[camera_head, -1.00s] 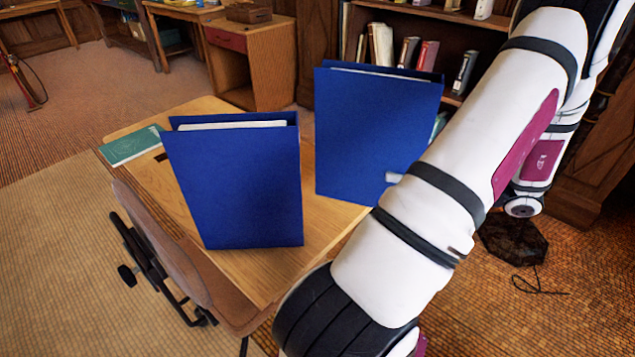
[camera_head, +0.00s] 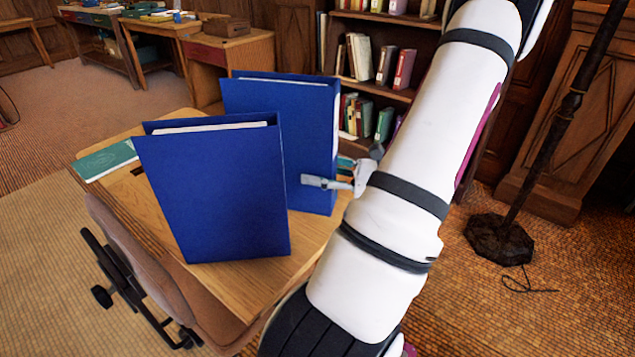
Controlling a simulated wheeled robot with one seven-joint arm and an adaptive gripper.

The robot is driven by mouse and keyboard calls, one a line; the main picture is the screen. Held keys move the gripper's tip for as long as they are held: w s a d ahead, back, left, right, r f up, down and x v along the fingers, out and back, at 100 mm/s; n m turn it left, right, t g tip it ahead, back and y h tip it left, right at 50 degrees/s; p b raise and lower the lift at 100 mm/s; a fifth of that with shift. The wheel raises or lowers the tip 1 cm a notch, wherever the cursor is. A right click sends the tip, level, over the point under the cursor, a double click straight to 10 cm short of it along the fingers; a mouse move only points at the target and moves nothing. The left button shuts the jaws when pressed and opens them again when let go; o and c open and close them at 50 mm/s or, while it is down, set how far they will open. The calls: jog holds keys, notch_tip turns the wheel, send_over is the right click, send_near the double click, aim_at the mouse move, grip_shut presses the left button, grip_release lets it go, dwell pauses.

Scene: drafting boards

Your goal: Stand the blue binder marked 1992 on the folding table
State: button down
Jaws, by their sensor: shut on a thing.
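Two blue binders are upright at the wooden table (camera_head: 312,240). The front binder (camera_head: 213,192) stands on the tabletop, its near cover facing me. The rear binder (camera_head: 310,120) is behind it and to the right, partly covered by it. My gripper (camera_head: 322,182) is shut on the rear binder at its lower right edge; one pale finger shows across the cover. The front binder hides part of the rear one's bottom, so I cannot tell whether it touches the table. No 1992 marking is readable on either binder.
A green book (camera_head: 106,160) lies at the table's left edge. A chair (camera_head: 150,255) stands against the near left side. A bookshelf (camera_head: 425,40) is behind. A dark stand (camera_head: 500,238) is on the floor at right. Bare tabletop shows in front of the binders.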

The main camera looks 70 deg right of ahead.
jog(key=shift+f+b, duration=0.3)
jog(key=shift+f, duration=0.9)
jog(key=c, duration=0.9)
grip_release()
jog(key=shift+c, duration=0.2)
jog(key=shift+s, duration=0.1)
jog(key=s+d+p, duration=0.1)
jog(key=s+p, duration=0.1)
jog(key=s, duration=0.9)
jog(key=shift+s+d, duration=0.4)
